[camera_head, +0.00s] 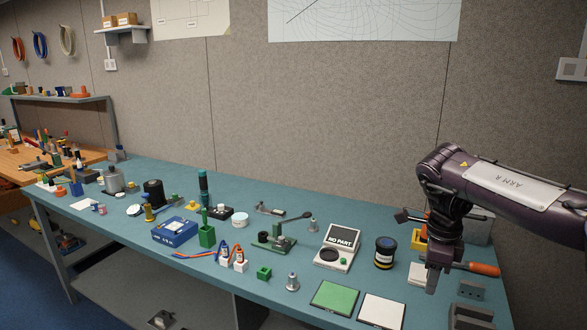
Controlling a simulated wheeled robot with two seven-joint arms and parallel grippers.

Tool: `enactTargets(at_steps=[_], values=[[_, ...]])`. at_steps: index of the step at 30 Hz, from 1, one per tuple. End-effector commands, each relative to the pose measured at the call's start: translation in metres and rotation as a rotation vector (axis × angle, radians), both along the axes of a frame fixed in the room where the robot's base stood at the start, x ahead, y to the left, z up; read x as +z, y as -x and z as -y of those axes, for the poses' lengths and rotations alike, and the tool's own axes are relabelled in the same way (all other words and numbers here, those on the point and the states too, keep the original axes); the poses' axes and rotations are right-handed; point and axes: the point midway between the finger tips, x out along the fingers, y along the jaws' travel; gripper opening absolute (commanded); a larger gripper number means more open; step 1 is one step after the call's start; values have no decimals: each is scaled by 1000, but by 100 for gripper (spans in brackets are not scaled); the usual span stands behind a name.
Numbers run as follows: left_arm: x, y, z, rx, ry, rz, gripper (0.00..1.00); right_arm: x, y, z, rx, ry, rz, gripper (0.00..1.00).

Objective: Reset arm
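My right arm comes in from the right, and its dark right gripper (433,284) points down over the right end of the teal bench (160,215). Only one finger outline shows clearly, so I cannot tell whether it is open or shut. A tool with an orange handle (482,269) lies just right of the gripper, partly hidden by it; I cannot tell whether they touch. My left gripper is not in view.
Near the gripper stand a dark jar (384,252), a "NO PART" device (336,247), a green pad (335,298) and a white pad (381,310). A blue box (175,230) and several small tools crowd the bench further left. Space above the bench is open.

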Motion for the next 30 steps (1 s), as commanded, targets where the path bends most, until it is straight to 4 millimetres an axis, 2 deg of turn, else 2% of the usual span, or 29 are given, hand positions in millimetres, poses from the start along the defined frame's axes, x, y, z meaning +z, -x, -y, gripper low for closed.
enactTargets(at_steps=[10,17,20,23,26,30], values=[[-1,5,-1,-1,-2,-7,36,-41,-9,-36,-41,-65,2,30],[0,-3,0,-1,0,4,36,-89,-13,-82,-116,-159,-3,30],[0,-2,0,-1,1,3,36,-118,-13,-109,-175,-222,-12,30],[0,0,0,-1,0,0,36,-154,-10,-146,-267,-308,-32,30],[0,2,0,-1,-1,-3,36,-197,-2,-192,-421,-429,-72,30],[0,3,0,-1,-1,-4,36,-258,15,-251,-740,-605,-165,30]])
